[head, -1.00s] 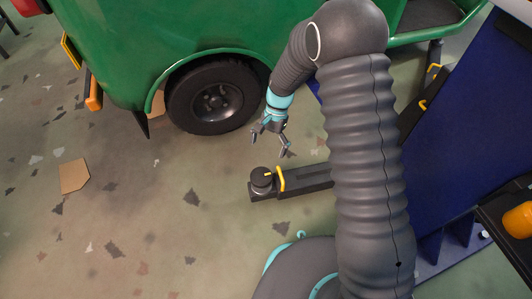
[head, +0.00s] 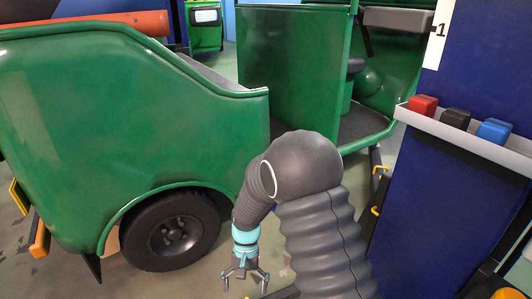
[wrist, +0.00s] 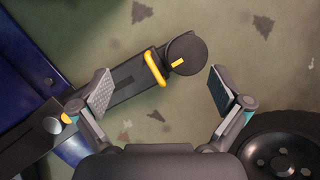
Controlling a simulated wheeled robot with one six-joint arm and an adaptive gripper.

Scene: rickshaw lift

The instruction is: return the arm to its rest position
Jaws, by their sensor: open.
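My gripper (head: 245,278) hangs at the end of my arm, fingers pointing down, in front of the rickshaw's wheel side in the head view. It is open and empty. The wrist view shows its two grey finger pads (wrist: 163,92) spread wide apart. Between and beyond them lies a black lift arm (wrist: 115,90) with a round black pad (wrist: 187,54) and a yellow guard (wrist: 155,69). The pad is apart from the fingers. In the head view the lift arm is mostly below the frame and behind my arm.
A green rickshaw (head: 120,120) stands behind my gripper, its black wheel (head: 172,232) close by on the left. A blue lift column (head: 430,215) stands on the right, with a grey ledge (head: 470,143) carrying red, black and blue buttons. Speckled floor (wrist: 245,60) surrounds the pad.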

